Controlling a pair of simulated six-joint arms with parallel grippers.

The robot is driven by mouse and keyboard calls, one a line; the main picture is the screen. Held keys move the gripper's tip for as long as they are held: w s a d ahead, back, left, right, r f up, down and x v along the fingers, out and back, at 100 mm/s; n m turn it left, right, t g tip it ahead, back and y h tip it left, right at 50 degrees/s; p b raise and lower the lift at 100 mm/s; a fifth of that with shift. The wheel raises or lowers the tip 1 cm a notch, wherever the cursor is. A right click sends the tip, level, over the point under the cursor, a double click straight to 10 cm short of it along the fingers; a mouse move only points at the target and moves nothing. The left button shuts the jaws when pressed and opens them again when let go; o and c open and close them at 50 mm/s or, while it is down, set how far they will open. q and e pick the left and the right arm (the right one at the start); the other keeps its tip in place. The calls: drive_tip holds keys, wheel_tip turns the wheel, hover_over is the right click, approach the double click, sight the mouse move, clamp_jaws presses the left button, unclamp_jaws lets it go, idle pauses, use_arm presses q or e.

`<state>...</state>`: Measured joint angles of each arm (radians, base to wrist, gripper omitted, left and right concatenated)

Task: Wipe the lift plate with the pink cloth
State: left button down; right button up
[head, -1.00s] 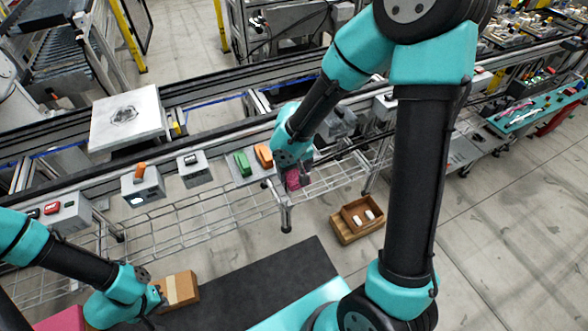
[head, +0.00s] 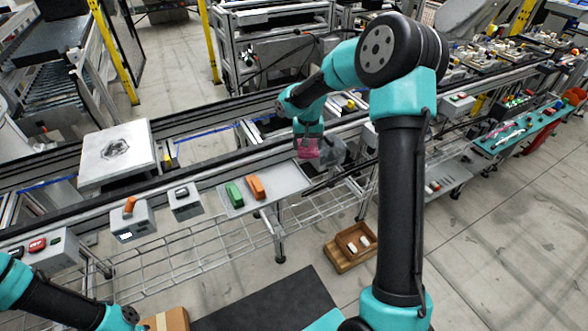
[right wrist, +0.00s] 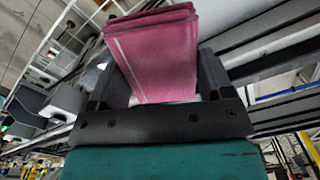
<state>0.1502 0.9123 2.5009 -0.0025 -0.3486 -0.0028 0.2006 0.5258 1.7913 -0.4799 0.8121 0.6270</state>
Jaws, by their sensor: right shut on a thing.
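The pink cloth (head: 308,149) is folded and held in my right gripper (head: 307,139), which is shut on it. It also fills the top middle of the right wrist view (right wrist: 158,50), between the two dark fingers. The right gripper hangs over the conveyor's near rail, to the right of the lift plate. The lift plate (head: 94,168) is a pale square with a dark smudged mark (head: 115,148) near its middle, at left on the conveyor. My left gripper is cut off or hidden at the bottom left; only part of that arm shows.
A grey tray (head: 290,180) on the near side holds a green block (head: 235,195) and an orange block (head: 256,188). Control boxes (head: 131,222) line the near rail. A wooden box (head: 340,259) with white items is lower right. A cardboard box (head: 178,319) is at the bottom.

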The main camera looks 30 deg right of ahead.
drive_tip(key=w+d+r+m, duration=0.2)
drive_tip(key=d, duration=0.6)
drive_tip(key=w+d+r+m, duration=0.2)
drive_tip(key=d+r, duration=0.1)
drive_tip(key=d, duration=0.5)
drive_tip(key=s+d+r+m, duration=0.1)
drive_tip(key=s+d+r, duration=0.1)
drive_tip(key=d, duration=0.6)
drive_tip(key=s+d+r+m, duration=0.2)
drive_tip(key=d+r, duration=0.3)
drive_tip(key=d, duration=0.3)
drive_tip(key=shift+s+d+m, duration=0.3)
drive_tip(key=shift+s, duration=0.1)
